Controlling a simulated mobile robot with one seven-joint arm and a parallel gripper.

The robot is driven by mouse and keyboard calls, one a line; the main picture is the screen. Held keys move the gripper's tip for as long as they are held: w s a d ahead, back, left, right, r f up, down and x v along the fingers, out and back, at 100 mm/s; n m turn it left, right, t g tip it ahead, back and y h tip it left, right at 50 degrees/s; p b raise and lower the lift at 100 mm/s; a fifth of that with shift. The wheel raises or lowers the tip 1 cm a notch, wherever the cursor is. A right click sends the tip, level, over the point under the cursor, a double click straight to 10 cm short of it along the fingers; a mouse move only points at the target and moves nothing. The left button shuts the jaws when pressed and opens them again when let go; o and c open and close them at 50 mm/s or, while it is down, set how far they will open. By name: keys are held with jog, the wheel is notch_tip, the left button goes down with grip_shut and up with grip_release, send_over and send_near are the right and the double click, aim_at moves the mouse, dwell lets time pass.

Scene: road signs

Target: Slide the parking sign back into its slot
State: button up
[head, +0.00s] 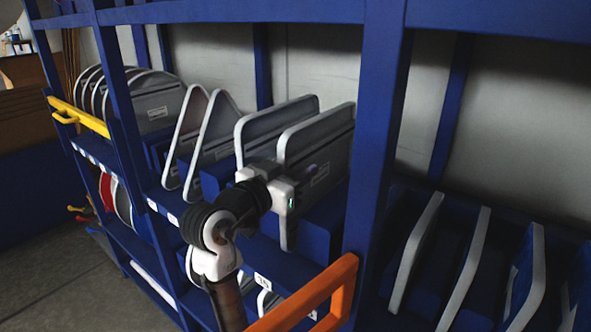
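A square grey sign with rounded corners (328,150) stands upright on edge in the middle blue rack bay, at the right end of its row. Its printed face is turned away, so I cannot read whether it is the parking sign. My gripper (303,178) is at the front edge of this sign, about halfway up, reaching in from the front left. The fingers are mostly hidden against the sign, and I cannot tell whether they grip it. The sign stands between blue divider blocks (322,222), and its lower front edge shows below my gripper.
A similar square sign (262,128) stands just left, with triangular signs (212,140) beyond and round signs (150,105) at far left. A blue post (378,130) and an orange handle (310,296) are close on the right. More signs (465,268) fill the right bay.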

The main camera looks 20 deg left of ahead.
jog(key=shift+f, duration=0.1)
jog(key=b+v, duration=0.2)
jog(key=v, duration=1.2)
jog(key=shift+b, duration=0.3)
jog(key=shift+w, duration=0.1)
